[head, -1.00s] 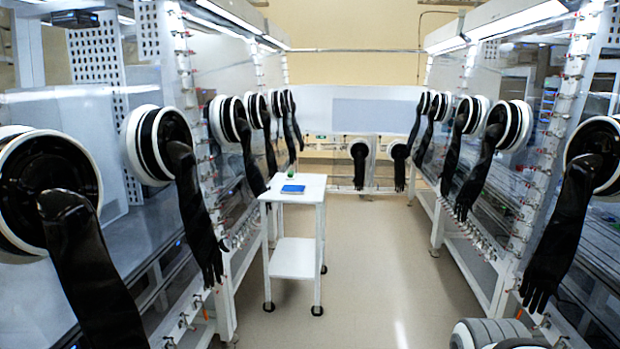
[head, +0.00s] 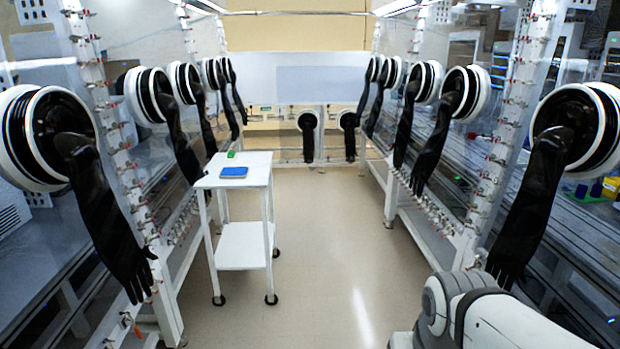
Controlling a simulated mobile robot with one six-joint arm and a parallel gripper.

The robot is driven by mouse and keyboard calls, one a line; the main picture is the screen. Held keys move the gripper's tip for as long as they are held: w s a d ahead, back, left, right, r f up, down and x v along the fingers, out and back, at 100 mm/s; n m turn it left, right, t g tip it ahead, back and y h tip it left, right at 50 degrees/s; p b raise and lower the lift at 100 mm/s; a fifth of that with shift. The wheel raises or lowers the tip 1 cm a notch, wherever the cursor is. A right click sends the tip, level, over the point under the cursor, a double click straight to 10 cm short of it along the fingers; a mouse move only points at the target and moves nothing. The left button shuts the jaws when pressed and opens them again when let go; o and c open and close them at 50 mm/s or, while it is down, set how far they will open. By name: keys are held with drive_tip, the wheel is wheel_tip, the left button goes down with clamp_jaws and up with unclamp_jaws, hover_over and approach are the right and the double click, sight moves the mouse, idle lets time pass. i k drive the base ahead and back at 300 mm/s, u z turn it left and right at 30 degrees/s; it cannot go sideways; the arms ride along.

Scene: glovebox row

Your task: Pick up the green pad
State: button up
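A small green pad (head: 231,154) lies on the top of a white trolley (head: 258,160), near its back edge. A blue flat item (head: 234,172) lies on the same top, in front of the pad and apart from it. The trolley stands on the floor left of the middle of the head view. Part of my arm shows at the bottom right, well away from the trolley. My gripper is not in the picture.
Glovebox rows with hanging black gloves line both sides; a near left glove (head: 105,215) and a near right glove (head: 530,205) reach into the aisle. The floor (head: 325,250) right of the trolley is clear. A glovebox wall with gloves (head: 308,135) closes the far end.

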sight(231, 156)
drive_tip(key=z, duration=0.3)
drive_tip(key=i, duration=3.2)
drive_tip(key=u, duration=0.35)
drive_tip(key=i, duration=1.5)
drive_tip(key=u, duration=1.7)
drive_tip(key=i, duration=1.35)
drive_tip(key=u, duration=0.7)
